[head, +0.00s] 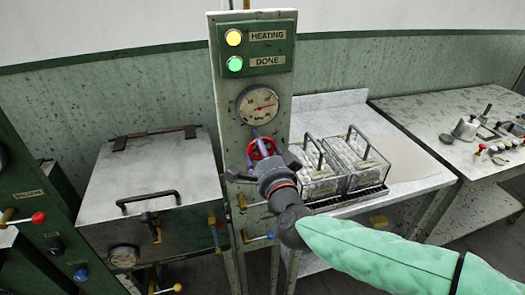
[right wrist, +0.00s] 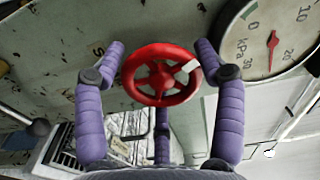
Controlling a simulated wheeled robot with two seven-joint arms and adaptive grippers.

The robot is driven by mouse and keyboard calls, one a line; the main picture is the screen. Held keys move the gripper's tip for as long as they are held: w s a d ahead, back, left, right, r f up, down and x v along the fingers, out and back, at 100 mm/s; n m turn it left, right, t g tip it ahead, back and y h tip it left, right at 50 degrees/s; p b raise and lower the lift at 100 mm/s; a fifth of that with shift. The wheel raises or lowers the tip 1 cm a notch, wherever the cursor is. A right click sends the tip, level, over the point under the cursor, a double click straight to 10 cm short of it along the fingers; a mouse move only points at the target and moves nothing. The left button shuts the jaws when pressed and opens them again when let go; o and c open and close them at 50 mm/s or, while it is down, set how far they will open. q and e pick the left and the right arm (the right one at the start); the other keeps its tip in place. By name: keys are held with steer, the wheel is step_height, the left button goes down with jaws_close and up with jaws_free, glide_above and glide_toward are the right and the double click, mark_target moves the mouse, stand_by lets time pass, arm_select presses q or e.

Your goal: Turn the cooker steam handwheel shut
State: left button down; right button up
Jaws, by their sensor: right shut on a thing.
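The red cooker steam handwheel (head: 262,149) sits on the front of the green-grey panel post, below the round gauge. In the right wrist view the handwheel (right wrist: 160,75) is face-on, with a white mark at its upper right rim. My right gripper (head: 264,158) is at the wheel and partly hides it in the head view. In the right wrist view its purple fingers (right wrist: 161,58) stand to the left and right of the rim, with another finger below; it is shut on the handwheel. My left gripper is not in view.
A yellow HEATING lamp (head: 233,37) and a green DONE lamp (head: 235,63) both look lit above the pressure gauge (head: 258,105). Wire baskets (head: 318,188) stand close right of my gripper. A lidded metal cooker (head: 150,180) is left. Another worktable (head: 430,112) is at right.

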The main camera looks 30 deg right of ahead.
steer(key=shift+a+f+m, duration=0.3)
steer(key=shift+f+m, duration=0.05)
steer(key=shift+m, duration=0.55)
steer(key=shift+r, duration=0.1)
steer(key=o, duration=1)
steer(key=shift+w, duration=0.1)
steer(key=shift+o, duration=0.6)
steer(key=shift+a+r, duration=0.1)
steer(key=shift+a, duration=0.05)
steer(key=shift+r, duration=0.1)
steer(key=v, duration=0.8)
